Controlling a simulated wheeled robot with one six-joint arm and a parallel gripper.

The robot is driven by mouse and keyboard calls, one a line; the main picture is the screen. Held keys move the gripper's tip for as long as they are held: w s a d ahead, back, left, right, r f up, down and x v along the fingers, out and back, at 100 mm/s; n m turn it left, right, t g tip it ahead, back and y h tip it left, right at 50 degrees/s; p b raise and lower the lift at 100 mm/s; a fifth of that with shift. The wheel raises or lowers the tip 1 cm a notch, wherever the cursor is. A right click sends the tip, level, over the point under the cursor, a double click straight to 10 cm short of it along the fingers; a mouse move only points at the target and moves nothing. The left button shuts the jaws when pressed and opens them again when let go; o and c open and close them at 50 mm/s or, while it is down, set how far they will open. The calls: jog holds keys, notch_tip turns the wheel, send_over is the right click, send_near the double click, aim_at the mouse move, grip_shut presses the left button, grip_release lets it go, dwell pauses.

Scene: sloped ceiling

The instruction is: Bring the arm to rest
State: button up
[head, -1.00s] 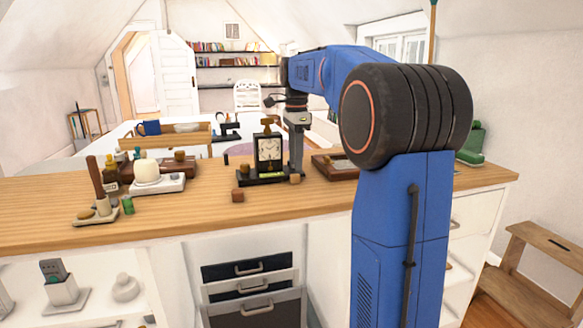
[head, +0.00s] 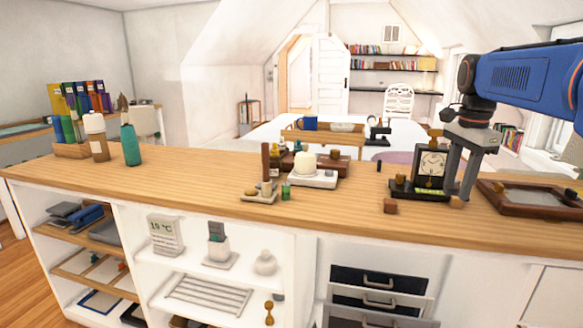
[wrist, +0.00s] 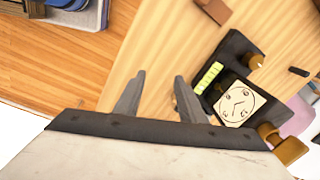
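My gripper (head: 463,195) hangs fingers down over the wooden counter, just right of a dark desk clock (head: 432,163) with a pale face. In the wrist view my gripper (wrist: 157,95) has its two grey fingers spread apart, with bare wood between their tips and nothing held. The clock (wrist: 238,103) shows there to the right of the fingers. A small wooden cube (head: 456,203) lies on the counter by the fingertips in the head view. My blue arm reaches in from the right edge.
The counter (head: 330,219) holds another wooden cube (head: 390,206), a dark wooden frame (head: 540,200) at right, a white device (head: 312,178) and a green bottle (head: 131,144) at left. A bed (head: 240,142) stands behind.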

jog(key=s+a+f+n+t, duration=0.1)
jog(key=s+a+f+n, duration=0.3)
jog(key=s+f, duration=0.3)
jog(key=s+a+f+n+t, duration=0.1)
jog(key=s+a+f+n, duration=0.3)
jog(key=s, duration=0.5)
jog(key=s+a+f+n+t, duration=0.1)
jog(key=s+a+f+n, duration=0.3)
jog(key=s+f+n, duration=0.4)
jog(key=shift+s+a+f+n+t, duration=0.35)
jog(key=shift+s+f+n+t, duration=0.1)
jog(key=shift+f, duration=0.4)
